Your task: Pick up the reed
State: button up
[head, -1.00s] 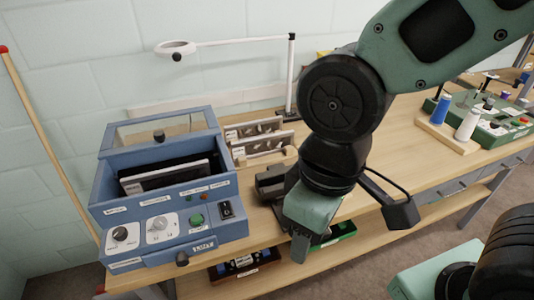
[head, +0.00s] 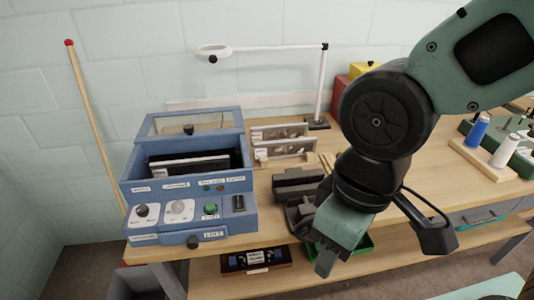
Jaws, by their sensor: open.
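My gripper (head: 328,262) hangs over the front edge of the workbench, fingers pointing down. It is open, and I see nothing held in it. I cannot single out the reed for certain. Flat pale and dark pieces stand in a small rack (head: 283,141) at the back of the bench. A dark panel with a pale edge (head: 190,164) sits inside the open blue machine (head: 165,232). My gripper is to the right of the machine and in front of the rack, apart from both. My arm hides part of the bench behind it.
A dark grey block-like fixture (head: 297,183) stands on the bench close left of my gripper. A magnifier lamp (head: 321,85) stands behind. The lower shelf holds a dark red bin (head: 256,261) and a green bin (head: 358,250). Spools (head: 477,131) stand at the right.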

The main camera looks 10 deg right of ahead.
aim_at(159, 169)
jog(key=i+j+u, duration=0.1)
jog(key=j, duration=0.35)
jog(key=i+j+u, duration=0.1)
jog(key=i+j, duration=0.15)
jog(key=j, duration=0.15)
jog(key=i+j+u, duration=0.1)
jog(key=j, duration=0.3)
jog(key=i+j+u, duration=0.1)
jog(key=i+j, duration=0.2)
jog(key=i+j+u, duration=0.1)
jog(key=i+j, duration=0.15)
jog(key=j, duration=0.2)
